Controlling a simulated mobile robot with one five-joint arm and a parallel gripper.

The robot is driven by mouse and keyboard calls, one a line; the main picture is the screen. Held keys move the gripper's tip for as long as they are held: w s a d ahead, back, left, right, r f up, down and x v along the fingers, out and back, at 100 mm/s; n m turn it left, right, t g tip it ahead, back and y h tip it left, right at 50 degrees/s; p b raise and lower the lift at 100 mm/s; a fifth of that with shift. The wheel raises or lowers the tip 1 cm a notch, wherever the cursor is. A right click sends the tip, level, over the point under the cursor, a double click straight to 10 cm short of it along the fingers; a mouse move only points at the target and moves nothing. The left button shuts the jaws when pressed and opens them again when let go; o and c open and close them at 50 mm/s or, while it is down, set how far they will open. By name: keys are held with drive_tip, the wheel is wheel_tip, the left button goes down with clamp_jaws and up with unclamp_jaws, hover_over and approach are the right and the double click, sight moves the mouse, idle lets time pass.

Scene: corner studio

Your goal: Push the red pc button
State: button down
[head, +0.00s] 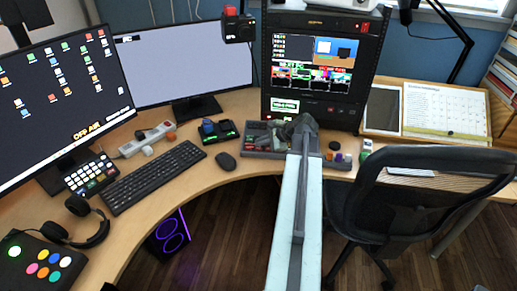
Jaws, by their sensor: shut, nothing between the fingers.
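My arm reaches from the bottom edge over the desk. My gripper (303,126) is shut and empty, over or in front of a grey control panel (258,137) at the foot of the equipment rack. I cannot tell whether it touches the panel. The PC tower (170,232) with purple-lit fans stands under the desk at the left, mostly hidden. No red button labelled PC is readable. A small red switch (366,25) shows at the rack's top right, and a red block (230,11) tops a small black camera. Several red spots on the panel are too small to tell.
A black chair (420,190) stands right of my arm. The keyboard (155,176), mouse (226,161), headphones (85,222) and a button box (45,268) occupy the left desk. Small coloured items (338,157) sit right of my gripper. The wooden floor between desk and chair shows free room.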

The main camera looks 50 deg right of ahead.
drive_tip(key=shift+f, duration=0.1)
drive_tip(key=shift+f+b, duration=0.3)
drive_tip(key=shift+b, duration=0.15)
drive_tip(key=shift+f, duration=0.15)
idle(0.5)
drive_tip(key=shift+r+p, duration=0.45)
drive_tip(key=shift+r, duration=0.15)
drive_tip(key=shift+r, duration=0.1)
drive_tip(key=r+p, duration=0.3)
drive_tip(key=p, duration=0.1)
drive_tip(key=r+p, duration=0.2)
drive_tip(key=shift+s+a+r, duration=0.2)
drive_tip(key=shift+a+r, duration=0.1)
drive_tip(key=shift+r, duration=0.05)
